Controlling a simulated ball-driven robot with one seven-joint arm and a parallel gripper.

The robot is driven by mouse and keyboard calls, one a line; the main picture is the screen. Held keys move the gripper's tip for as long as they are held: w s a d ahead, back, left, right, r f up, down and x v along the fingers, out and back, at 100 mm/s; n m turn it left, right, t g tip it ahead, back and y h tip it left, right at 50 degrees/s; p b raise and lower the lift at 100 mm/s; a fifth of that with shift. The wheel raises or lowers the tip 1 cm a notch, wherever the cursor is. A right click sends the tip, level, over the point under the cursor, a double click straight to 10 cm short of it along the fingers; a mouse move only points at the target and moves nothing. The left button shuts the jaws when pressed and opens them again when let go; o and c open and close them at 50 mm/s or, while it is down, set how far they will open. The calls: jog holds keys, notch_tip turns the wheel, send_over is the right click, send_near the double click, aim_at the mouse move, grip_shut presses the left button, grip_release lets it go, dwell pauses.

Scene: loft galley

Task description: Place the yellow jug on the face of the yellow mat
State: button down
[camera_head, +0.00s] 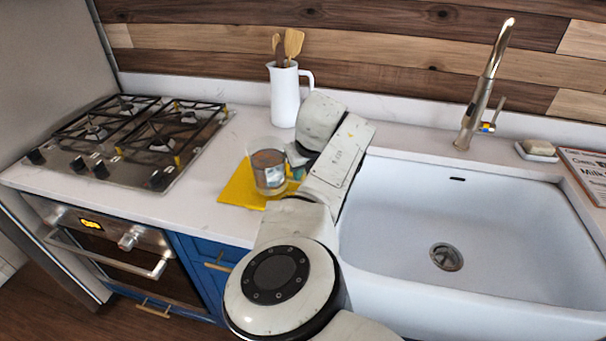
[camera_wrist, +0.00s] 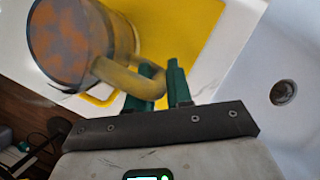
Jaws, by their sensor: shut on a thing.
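The jug (camera_head: 270,178) looks glassy and grey-brown in the head view; in the wrist view the jug (camera_wrist: 123,38) has a dull yellow side and handle and a mottled orange-grey round face. My gripper (camera_head: 296,170) is at its right side, and in the wrist view the green fingers of my gripper (camera_wrist: 164,82) are shut on its handle. The yellow mat (camera_head: 236,190) lies flat on the counter behind and below the jug in the picture; it also shows in the wrist view (camera_wrist: 200,35). Whether the jug touches the mat I cannot tell. My arm hides the mat's right part.
A white pitcher (camera_head: 285,97) with wooden utensils stands at the back. The gas hob (camera_head: 130,140) is left, the white sink (camera_head: 400,220) right, with a tall tap (camera_head: 480,95). Bare counter (camera_head: 225,150) lies between hob and mat.

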jog(key=shift+f, duration=0.85)
jog(key=c, duration=1)
grip_release()
jog(key=shift+s, duration=0.1)
jog(key=b+v, duration=0.2)
jog(key=v, duration=1)
